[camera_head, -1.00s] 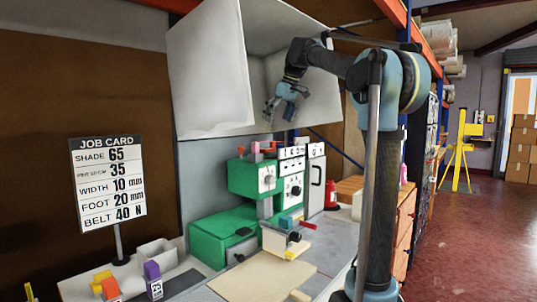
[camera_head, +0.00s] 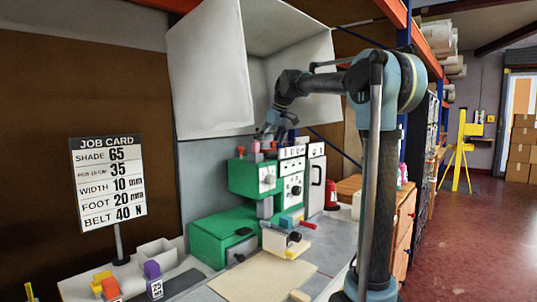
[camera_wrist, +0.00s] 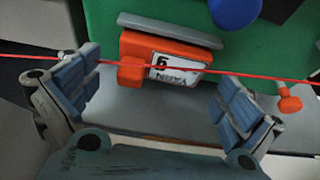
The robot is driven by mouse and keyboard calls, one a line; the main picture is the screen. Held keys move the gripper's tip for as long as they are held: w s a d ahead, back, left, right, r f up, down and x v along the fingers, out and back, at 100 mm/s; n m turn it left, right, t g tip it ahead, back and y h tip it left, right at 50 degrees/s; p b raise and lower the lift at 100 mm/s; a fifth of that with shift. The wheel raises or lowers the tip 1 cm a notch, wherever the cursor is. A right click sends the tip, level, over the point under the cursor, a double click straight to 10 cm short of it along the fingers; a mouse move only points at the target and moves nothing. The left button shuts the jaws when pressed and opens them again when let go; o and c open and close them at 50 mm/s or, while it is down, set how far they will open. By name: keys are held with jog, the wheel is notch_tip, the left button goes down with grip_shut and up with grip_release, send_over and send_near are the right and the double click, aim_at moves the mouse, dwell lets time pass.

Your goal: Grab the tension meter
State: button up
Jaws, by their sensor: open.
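An orange-red block with a white label (camera_wrist: 165,58) sits on a grey ledge against a green housing in the wrist view. Its printing is upside down and looks like "YARN" with one digit; I take it as the tension meter. A red thread runs across its front. My gripper (camera_wrist: 158,108) is open and empty, one blue-grey finger to each side and slightly short of the block. In the head view my gripper (camera_head: 266,136) is just above the top of the green machine (camera_head: 243,180), where a small red part (camera_head: 255,150) shows below it.
An orange knob (camera_wrist: 289,104) hangs at the right of the wrist view, and a blue round part (camera_wrist: 235,12) is above. A white hood (camera_head: 210,70) stands behind my gripper. A job card (camera_head: 107,183) stands left; a beige board (camera_head: 262,281) lies in front.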

jog(key=shift+f, duration=0.1)
jog(key=shift+c, duration=0.2)
jog(key=c, duration=1.3)
jog(key=shift+o, duration=0.2)
